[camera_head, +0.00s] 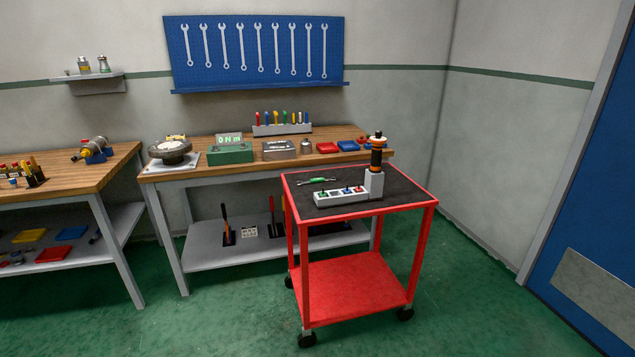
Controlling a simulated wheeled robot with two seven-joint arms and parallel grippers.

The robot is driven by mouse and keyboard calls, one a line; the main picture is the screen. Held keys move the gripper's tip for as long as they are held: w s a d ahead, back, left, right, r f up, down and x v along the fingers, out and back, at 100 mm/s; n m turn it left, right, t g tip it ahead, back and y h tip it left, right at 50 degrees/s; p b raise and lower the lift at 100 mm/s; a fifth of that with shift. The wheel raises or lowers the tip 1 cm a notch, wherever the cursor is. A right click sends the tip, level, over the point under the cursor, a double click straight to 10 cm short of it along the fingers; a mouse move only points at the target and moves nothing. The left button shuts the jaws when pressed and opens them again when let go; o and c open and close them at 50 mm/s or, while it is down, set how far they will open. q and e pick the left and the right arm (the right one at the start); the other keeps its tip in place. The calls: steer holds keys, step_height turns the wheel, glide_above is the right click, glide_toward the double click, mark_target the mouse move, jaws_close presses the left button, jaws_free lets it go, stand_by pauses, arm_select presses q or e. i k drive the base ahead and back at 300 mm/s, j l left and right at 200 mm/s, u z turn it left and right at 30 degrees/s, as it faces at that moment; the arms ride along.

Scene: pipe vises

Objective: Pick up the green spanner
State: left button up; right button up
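The green spanner (318,181) is small and lies on the dark top of the red trolley (400,190), near its left side. It has a green middle and grey ends. It lies just behind a white block (342,198) that holds green, blue and red pieces. Nothing covers the spanner. Neither of my grippers shows in the head view.
A grey stand with a black and orange tool (376,155) rises at the trolley's right. A wooden bench (220,172) with a green display box (230,150) stands behind. Another bench (75,175) is at left. Green floor (210,320) lies clear in front. A blue door (600,200) is at right.

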mark_target(319, 180)
steer(key=i+j+z, duration=0.7)
steer(key=i+j, duration=0.15)
steer(key=j, duration=0.15)
steer(key=i+j+z, duration=0.35)
steer(key=j, duration=0.3)
steer(key=i+j+z, duration=0.2)
steer(key=j+z, duration=0.15)
steer(key=j, duration=0.35)
steer(key=i+j+z, duration=0.15)
steer(key=j+z, duration=0.2)
steer(key=j, duration=0.45)
steer(key=j+z, duration=0.35)
steer(key=j, duration=0.45)
steer(key=j+z, duration=0.35)
steer(key=j, duration=0.45)
